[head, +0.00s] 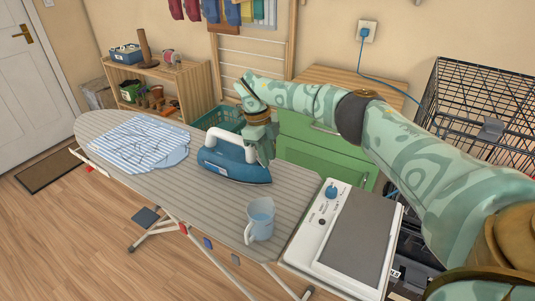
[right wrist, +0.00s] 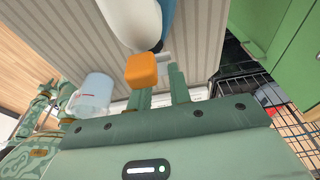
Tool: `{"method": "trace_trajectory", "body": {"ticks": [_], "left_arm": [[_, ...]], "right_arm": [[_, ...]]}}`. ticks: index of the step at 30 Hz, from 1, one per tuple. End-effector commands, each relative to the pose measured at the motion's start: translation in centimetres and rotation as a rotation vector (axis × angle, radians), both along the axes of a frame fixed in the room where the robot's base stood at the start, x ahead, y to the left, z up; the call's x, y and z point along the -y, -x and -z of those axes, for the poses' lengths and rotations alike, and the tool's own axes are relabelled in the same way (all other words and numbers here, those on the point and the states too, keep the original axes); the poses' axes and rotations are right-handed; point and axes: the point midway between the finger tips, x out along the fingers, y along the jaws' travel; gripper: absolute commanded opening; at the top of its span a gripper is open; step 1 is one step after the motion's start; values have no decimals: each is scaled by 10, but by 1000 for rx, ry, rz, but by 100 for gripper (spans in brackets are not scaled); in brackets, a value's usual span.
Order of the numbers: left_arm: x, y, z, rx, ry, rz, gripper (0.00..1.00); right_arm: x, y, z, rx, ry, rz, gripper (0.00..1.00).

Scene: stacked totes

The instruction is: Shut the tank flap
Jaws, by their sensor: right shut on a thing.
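The blue iron (head: 232,160) with a white handle stands on the striped ironing board (head: 200,195). My right gripper (head: 268,155) is at the iron's right end, its fingers pointing down. In the right wrist view an orange flap (right wrist: 142,70) shows at the fingertips, against the iron's white and blue body. My right gripper is shut on this flap, though a gap shows between the fingers. How far the flap is open cannot be told. Green arm parts at the left of the right wrist view look like my left arm; its jaws are not clear.
A clear blue jug (head: 260,220) stands near the board's front edge. A striped shirt (head: 140,143) lies at the left of the board. A white appliance with a grey top (head: 358,235) is at the right. Behind are a green basket (head: 218,118), a green cabinet (head: 315,155) and a wire crate (head: 480,100).

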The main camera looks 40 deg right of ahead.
Motion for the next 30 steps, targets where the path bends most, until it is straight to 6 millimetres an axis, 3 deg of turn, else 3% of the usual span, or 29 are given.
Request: {"method": "trace_trajectory", "body": {"ticks": [2, 3, 5, 13, 17, 20, 30], "left_arm": [[0, 0, 0, -1, 0, 0, 26], [0, 0, 0, -1, 0, 0, 26], [0, 0, 0, -1, 0, 0, 26], [0, 1, 0, -1, 0, 0, 26], [0, 0, -2, 1, 0, 1, 26], [0, -1, -6, 4, 0, 1, 26], [0, -4, -14, 11, 1, 2, 26]], "right_arm": [[0, 0, 0, 0, 0, -1, 0], [0, 0, 0, 0, 0, -1, 25], [0, 0, 0, 0, 0, -1, 42], [0, 0, 0, 0, 0, 0, 42], [-1, -2, -10, 3, 1, 0, 42], [-3, -6, -29, 6, 1, 0, 42], [-11, -26, -117, 4, 3, 1, 42]]}}
